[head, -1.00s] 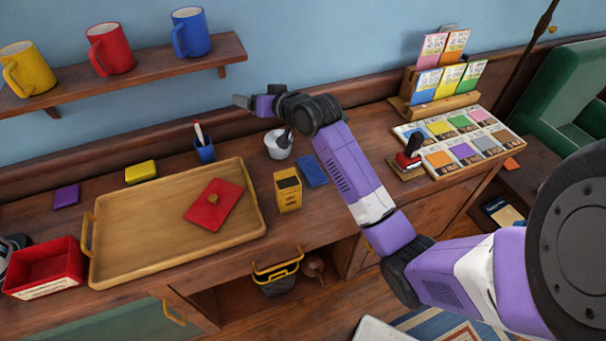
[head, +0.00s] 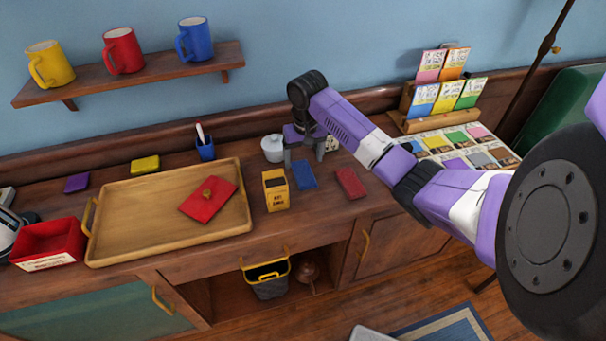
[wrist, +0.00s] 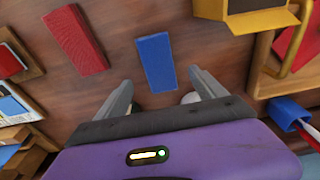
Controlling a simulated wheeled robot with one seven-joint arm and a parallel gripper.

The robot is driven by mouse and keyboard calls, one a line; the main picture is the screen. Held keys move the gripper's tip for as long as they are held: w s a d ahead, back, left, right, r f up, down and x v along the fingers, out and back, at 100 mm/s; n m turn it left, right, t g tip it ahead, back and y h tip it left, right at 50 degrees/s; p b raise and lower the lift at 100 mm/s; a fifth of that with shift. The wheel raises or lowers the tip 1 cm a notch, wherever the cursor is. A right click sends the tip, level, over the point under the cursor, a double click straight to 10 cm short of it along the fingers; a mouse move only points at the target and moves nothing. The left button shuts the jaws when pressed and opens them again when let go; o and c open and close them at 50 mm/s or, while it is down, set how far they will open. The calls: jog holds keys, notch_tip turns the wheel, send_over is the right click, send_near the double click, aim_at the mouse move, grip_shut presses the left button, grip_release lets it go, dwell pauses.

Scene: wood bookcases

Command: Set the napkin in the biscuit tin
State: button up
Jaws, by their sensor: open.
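The red open tin (head: 48,240) with a pale front label stands at the left; it looks like the biscuit tin. A flat red lid with a wooden knob (head: 222,200) lies on the tray. I cannot tell which flat folded-looking piece is the napkin: a blue one (head: 304,175), a red one (head: 350,183), a yellow one (head: 145,165) and a purple one (head: 77,183) lie on the counter. My gripper (head: 304,158) is open and empty, pointing down just behind the blue piece. In the wrist view the blue piece (wrist: 156,62) lies ahead between the open fingers (wrist: 163,88).
The wooden tray (head: 150,225) fills the counter between the tin and the yellow box (head: 276,190). A white lidded pot (head: 273,148) and a blue pen cup (head: 206,149) stand behind. Mugs sit on a wall shelf (head: 140,72). Card racks stand at the right.

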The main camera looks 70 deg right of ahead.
aim_at(304, 172)
jog(key=f, duration=0.3)
jog(key=f+p, duration=0.1)
jog(key=f, duration=0.1)
jog(key=shift+w+d+f, duration=0.1)
jog(key=shift+d+f, duration=0.25)
jog(key=shift+d, duration=0.05)
jog(key=shift+c, duration=0.4)
jog(key=c, duration=1.5)
